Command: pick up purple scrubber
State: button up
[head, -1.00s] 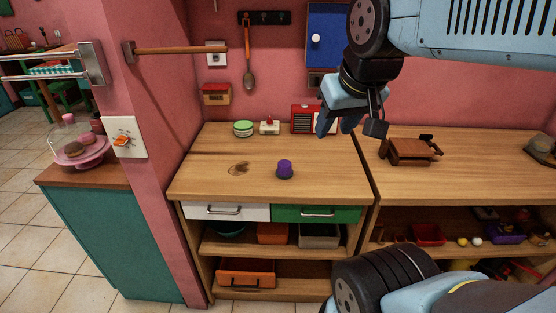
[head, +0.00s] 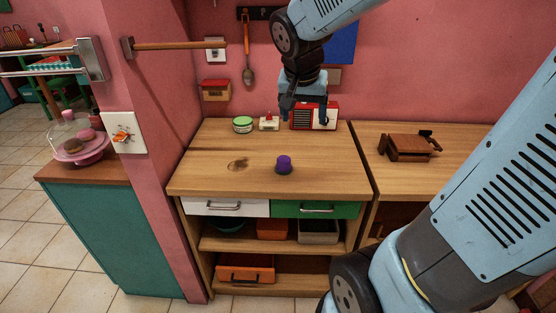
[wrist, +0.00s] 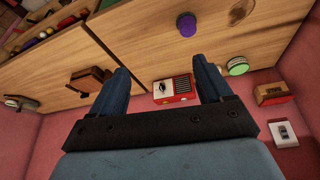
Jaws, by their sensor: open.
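The purple scrubber (head: 284,165) stands upright on the wooden counter (head: 210,181), with a purple top and a darker base. In the wrist view the purple scrubber (wrist: 186,25) shows at the top, beyond and between the fingertips. My gripper (head: 289,112) hangs above the back part of the counter, behind and above the scrubber and apart from it. In the wrist view my gripper (wrist: 163,78) has its two blue fingers spread wide with nothing held between them.
A red radio (head: 322,117), a small white item (head: 269,123) and a green-topped tin (head: 243,124) stand along the back wall. A brown wooden object (head: 408,147) is on the right counter. A dark stain (head: 238,164) lies left of the scrubber. Counter around the scrubber is clear.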

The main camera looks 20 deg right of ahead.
aim_at(283, 159)
jog(key=w+a+f+m+g+h, duration=0.1)
jog(key=w+a+f+m, duration=0.35)
jog(key=w+f, duration=0.8)
jog(key=x, duration=0.8)
jog(key=shift+d+r, duration=0.15)
jog(key=shift+d, duration=0.05)
jog(key=x, duration=0.4)
jog(key=shift+s+d, duration=0.25)
jog(key=shift+d, duration=0.1)
jog(key=shift+w+d+f, duration=0.2)
jog(key=shift+f, duration=0.4)
jog(key=c, duration=0.9)
